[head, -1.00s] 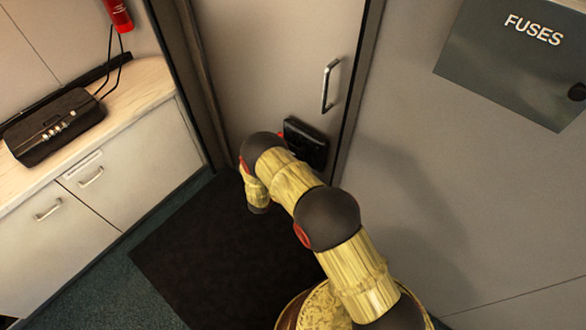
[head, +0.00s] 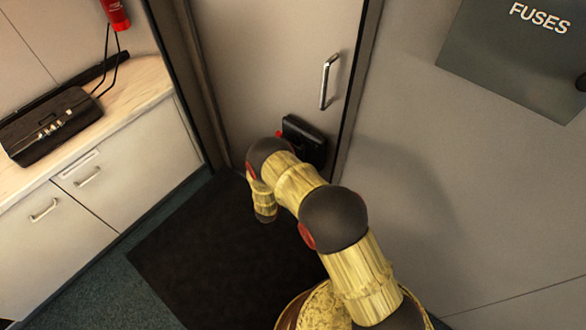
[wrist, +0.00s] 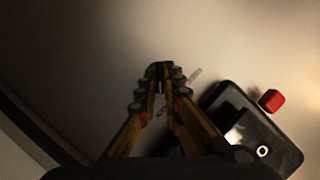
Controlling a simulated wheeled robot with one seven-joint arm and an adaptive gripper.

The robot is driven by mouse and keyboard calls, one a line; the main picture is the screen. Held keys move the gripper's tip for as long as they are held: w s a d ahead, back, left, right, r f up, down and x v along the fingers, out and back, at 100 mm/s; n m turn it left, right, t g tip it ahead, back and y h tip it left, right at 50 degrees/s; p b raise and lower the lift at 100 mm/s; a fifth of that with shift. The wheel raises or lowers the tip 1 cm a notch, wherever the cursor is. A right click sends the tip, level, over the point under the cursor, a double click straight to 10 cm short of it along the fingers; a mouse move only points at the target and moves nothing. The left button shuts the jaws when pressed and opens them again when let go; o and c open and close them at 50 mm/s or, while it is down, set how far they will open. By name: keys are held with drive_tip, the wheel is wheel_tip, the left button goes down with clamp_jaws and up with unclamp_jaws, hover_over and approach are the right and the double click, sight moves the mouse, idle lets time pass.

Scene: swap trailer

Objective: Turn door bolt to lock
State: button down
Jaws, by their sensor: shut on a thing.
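The grey door (head: 265,60) stands closed in its frame in the head view. A black lock box (head: 305,138) with a small red knob (head: 279,134) at its left side is fixed low on the door. In the wrist view the lock box (wrist: 250,130) lies right of my gripper (wrist: 162,72), with the red knob (wrist: 271,100) at its upper corner. My gripper's fingers are closed together at the tips, apart from the red knob. A small pale metal piece (wrist: 195,74) shows beside the fingertips; their grip on it is dark and unclear. My arm hides the gripper in the head view.
A metal door handle (head: 327,82) is above the lock box. A counter with drawers (head: 110,180) and a black device (head: 50,125) stands at left. A fuses panel (head: 520,55) is on the right wall. A dark mat (head: 215,265) covers the floor before the door.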

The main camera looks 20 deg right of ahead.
drive_tip(key=c, duration=2)
unclamp_jaws()
drive_tip(key=shift+o, duration=0.2)
drive_tip(key=v, duration=1.2)
drive_tip(key=shift+d, duration=0.1)
